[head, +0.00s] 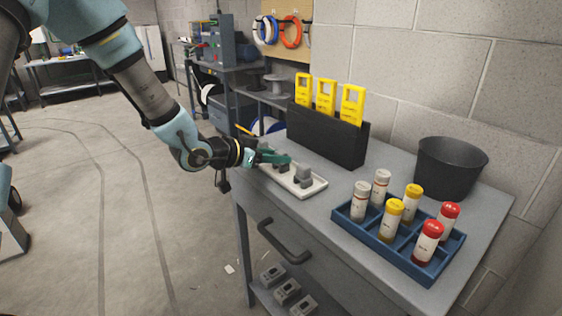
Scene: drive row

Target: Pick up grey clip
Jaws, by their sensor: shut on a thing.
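A white tray (312,188) lies on the grey bench top near its left edge. One grey clip (303,175) stands at the tray's right part. Another grey clip (282,168) is at my gripper (279,160), partly hidden by its teal fingers. My gripper reaches over the tray from the left and is shut on this second clip. The held clip is at or just above the tray; I cannot tell whether it still touches it.
A black holder (325,137) with yellow gauges stands behind the tray. A blue rack (385,243) with several capped vials sits to the right. A black bucket (449,168) is at the back right. Below are a drawer handle (283,241) and a shelf with grey parts (287,291).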

